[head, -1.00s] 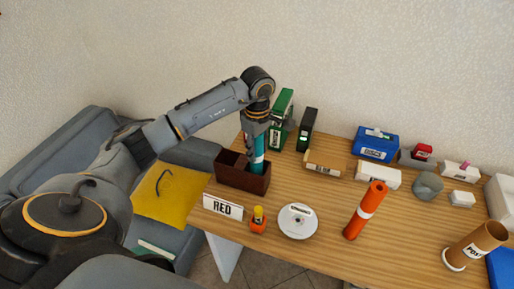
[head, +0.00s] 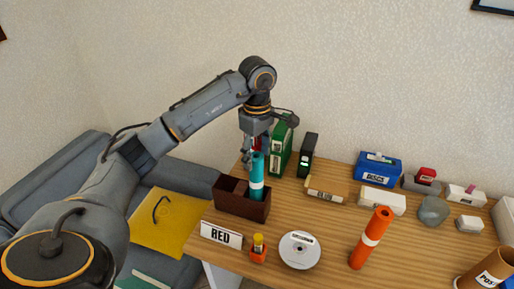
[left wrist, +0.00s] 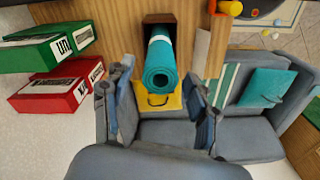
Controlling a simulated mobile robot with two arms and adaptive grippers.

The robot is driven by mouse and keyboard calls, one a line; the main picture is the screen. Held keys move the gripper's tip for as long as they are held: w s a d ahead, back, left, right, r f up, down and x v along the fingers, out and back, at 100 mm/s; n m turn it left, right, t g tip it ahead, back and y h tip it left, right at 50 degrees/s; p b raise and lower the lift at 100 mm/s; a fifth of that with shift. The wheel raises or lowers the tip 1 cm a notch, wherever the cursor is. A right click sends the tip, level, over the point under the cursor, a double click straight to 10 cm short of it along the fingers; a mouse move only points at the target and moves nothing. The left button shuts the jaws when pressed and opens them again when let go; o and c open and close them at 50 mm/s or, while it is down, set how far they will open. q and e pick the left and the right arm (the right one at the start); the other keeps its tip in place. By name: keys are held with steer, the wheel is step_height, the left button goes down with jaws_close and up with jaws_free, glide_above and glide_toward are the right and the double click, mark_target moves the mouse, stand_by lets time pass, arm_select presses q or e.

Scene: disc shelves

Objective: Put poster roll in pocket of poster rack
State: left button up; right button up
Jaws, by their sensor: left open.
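The teal poster roll (head: 257,178) with a white band stands upright in the right part of the dark brown poster rack (head: 243,207) on the table. In the left wrist view its spiral end (left wrist: 162,76) faces the camera, between my open fingers. My left gripper (head: 252,155) is open and empty, just above and behind the roll's top. It also shows in the left wrist view (left wrist: 165,112), with a finger on each side. The rack's left pocket looks empty. The lower part of the roll is hidden inside the rack. My right gripper is out of view.
A RED sign (head: 221,234) and a small orange-and-yellow item (head: 258,249) stand before the rack. Green (head: 281,146) and black boxes stand behind. An orange tube (head: 371,238) and a white disc (head: 300,250) are to the right. A grey sofa (head: 60,176) lies left.

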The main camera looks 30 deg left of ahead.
arm_select(q)
step_height(320, 180, up, 4)
steer(key=shift+r, duration=0.15)
stand_by(0.6)
